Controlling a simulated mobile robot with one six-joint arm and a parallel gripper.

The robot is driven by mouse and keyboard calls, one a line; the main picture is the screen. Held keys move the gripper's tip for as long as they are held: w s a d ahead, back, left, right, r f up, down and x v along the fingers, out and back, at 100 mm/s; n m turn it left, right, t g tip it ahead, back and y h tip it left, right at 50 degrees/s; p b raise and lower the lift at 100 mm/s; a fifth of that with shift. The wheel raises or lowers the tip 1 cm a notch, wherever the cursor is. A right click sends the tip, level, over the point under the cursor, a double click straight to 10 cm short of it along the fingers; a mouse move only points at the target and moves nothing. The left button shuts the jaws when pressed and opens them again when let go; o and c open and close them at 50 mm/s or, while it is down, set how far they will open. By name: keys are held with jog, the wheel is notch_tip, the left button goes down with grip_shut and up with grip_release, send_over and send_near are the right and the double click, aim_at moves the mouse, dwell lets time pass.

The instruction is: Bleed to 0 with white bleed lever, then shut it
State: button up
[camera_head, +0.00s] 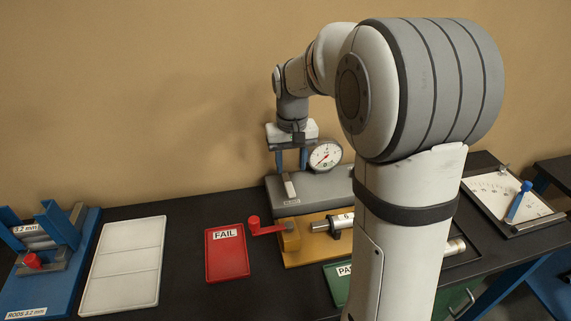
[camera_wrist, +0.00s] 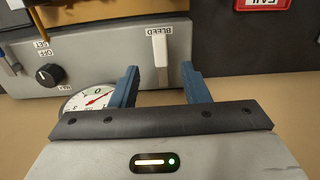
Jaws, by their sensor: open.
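The white bleed lever (camera_head: 289,187) stands on the front of a grey test unit (camera_head: 318,188), below my gripper. In the wrist view the lever (camera_wrist: 161,62) hangs beside the BLEED label, its tip appearing between my two blue fingers. My gripper (camera_head: 291,160) is open and empty; whether its fingertips reach the lever's depth I cannot tell. The round pressure gauge (camera_head: 325,155) with a red needle is right of my gripper; its reading is too small to tell. In the wrist view the gauge (camera_wrist: 82,102) is partly hidden by my gripper.
A black knob (camera_wrist: 48,75) is on the same unit. A red FAIL tray (camera_head: 227,262), a red crank (camera_head: 265,228) on a yellow fixture (camera_head: 307,252), and a green tray (camera_head: 337,285) lie in front. My arm hides the unit's right end.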

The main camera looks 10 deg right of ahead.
aim_at(291, 189)
jog(key=shift+w+f, duration=0.1)
jog(key=shift+w, duration=0.25)
notch_tip(291, 189, down, 8)
jog(key=shift+r+p, duration=0.15)
jog(key=shift+p, duration=0.4)
jog(key=shift+c, duration=0.3)
grip_shut()
jog(key=shift+d, duration=0.3)
jog(key=shift+a, duration=0.25)
jog(key=shift+d, duration=0.1)
